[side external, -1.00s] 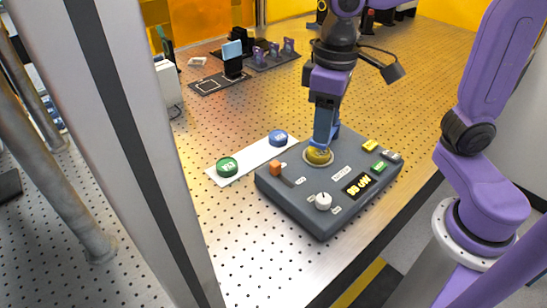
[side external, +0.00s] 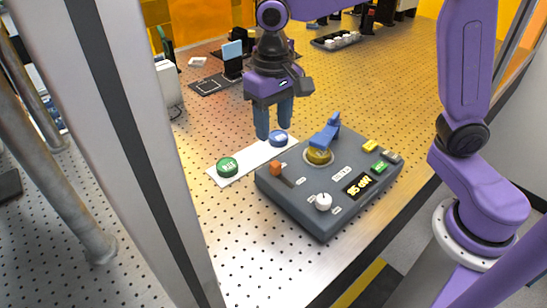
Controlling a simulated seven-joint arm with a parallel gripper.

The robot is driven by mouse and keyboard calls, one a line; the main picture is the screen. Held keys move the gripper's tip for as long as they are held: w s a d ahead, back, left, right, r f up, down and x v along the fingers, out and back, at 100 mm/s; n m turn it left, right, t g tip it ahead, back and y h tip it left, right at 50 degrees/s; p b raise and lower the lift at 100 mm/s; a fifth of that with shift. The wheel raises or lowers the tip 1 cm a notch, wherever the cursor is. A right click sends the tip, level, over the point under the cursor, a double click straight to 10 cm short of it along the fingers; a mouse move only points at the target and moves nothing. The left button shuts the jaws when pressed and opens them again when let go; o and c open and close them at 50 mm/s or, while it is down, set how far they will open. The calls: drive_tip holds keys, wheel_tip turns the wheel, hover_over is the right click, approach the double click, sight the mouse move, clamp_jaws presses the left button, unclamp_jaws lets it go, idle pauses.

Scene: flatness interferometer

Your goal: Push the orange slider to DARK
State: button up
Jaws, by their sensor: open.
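The orange slider (side external: 276,168) sits at the left end of its dark slot on the left part of the grey control box (side external: 308,205). The small labels beside the slot are too small to read. My gripper (side external: 274,138) is open and empty, with its blue fingers apart and pointing down. In the picture it is just above the slider, over the blue button and the white strip. It appears apart from the slider.
The box also carries a yellow round button (side external: 319,156) with a blue raised piece (side external: 326,131) by it, a white knob (side external: 323,201) and a lit display (side external: 358,186). A white strip (side external: 248,163) beside it holds a green button (side external: 227,167) and a blue button (side external: 278,138).

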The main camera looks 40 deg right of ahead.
sight(274, 162)
wheel_tip(274, 162, down, 10)
drive_tip(key=shift+r, duration=0.1)
idle(0.4)
